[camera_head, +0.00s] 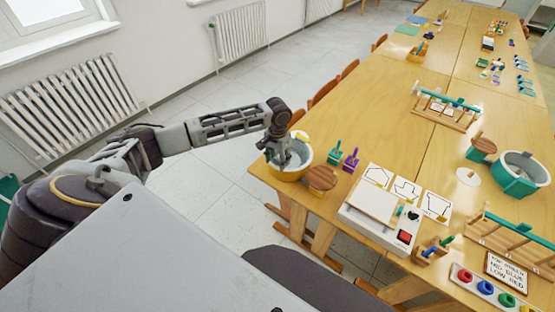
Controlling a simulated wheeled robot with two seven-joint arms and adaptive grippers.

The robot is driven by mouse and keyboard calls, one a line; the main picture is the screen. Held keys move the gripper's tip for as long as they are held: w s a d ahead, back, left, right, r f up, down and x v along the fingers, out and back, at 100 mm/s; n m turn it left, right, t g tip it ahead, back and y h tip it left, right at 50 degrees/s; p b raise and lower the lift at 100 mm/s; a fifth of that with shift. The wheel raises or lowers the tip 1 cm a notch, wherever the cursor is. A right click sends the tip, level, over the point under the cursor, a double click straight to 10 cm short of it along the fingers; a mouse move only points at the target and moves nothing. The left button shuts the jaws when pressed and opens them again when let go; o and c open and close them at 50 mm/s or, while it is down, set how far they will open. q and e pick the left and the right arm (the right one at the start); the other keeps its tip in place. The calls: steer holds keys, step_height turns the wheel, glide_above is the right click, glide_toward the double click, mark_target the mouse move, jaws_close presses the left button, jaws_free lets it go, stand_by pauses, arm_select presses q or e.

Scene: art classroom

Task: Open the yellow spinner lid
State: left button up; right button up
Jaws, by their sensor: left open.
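The yellow spinner (291,176) is a round yellow tub with a pale grey inside or top, at the near left corner of the wooden table. Whether the pale surface is a lid or the tub's inside is too small to tell. My left gripper (287,160) is open and points down over the spinner's middle, hiding part of it. I cannot tell whether its fingers touch anything. A brown round wooden piece (321,178) sits at the spinner's right side. My right gripper is not in view.
Green (334,153) and purple (351,160) tools stand right of the spinner. A white machine (379,217) and printed shape sheets (407,191) lie farther right. A teal tub (514,184) stands at the far right. The table (374,112) behind the spinner is clear.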

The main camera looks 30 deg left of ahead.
arm_select(q)
steer(key=shift+f, duration=0.1)
steer(key=shift+c, duration=0.4)
jaws_close()
steer(key=shift+w, duration=0.1)
